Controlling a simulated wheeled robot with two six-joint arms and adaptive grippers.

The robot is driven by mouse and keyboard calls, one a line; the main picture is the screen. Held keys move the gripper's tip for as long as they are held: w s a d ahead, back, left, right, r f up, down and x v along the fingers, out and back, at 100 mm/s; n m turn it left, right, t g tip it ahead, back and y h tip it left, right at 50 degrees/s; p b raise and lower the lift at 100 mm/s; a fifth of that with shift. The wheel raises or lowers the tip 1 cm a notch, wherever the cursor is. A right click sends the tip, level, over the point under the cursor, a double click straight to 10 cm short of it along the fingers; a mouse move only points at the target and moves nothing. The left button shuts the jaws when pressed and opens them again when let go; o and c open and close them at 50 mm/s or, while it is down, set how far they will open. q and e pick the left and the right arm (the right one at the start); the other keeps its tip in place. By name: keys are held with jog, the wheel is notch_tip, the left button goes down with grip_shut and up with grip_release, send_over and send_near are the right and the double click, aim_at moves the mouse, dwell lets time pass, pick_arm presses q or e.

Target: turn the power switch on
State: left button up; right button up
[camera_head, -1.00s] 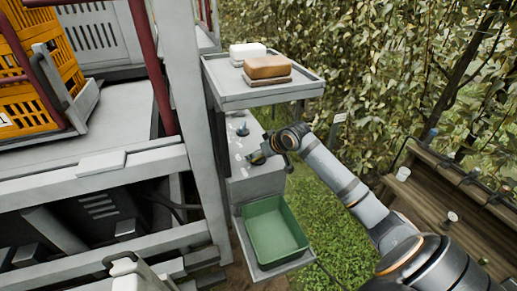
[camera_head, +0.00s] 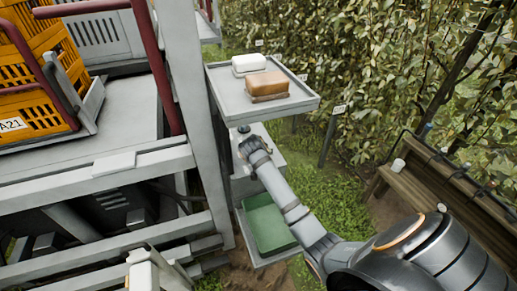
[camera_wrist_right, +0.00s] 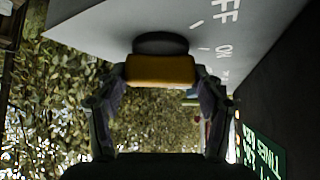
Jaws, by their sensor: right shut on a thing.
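The power switch has an orange-yellow bar handle (camera_wrist_right: 160,70) on a dark round base, in the right wrist view. It is set on a grey panel (camera_wrist_right: 110,22) marked OFF and ON with short white ticks. The handle lies level across that picture; I cannot tell which mark it points at. My right gripper (camera_wrist_right: 158,76) has one finger at each end of the handle and is shut on it. In the head view my right gripper (camera_head: 254,150) is at the grey box under the shelf and hides the switch.
A grey shelf (camera_head: 305,103) with a white block (camera_head: 249,62) and a brown block (camera_head: 266,83) overhangs the box. A green bin (camera_head: 268,225) stands below. Orange crates (camera_head: 38,62) are at left, a wooden bench (camera_head: 430,180) at right. A green-lettered display (camera_wrist_right: 262,150) is beside the panel.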

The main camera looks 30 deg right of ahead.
jog(key=shift+f+m+g+h, duration=0.1)
jog(key=shift+m+g+h, duration=0.2)
jog(key=shift+m, duration=0.2)
jog(key=o, duration=1.2)
jog(key=shift+c, duration=0.2)
jog(key=v, duration=0.7)
jog(key=shift+s+a+r, duration=0.2)
jog(key=shift+a+r, duration=0.05)
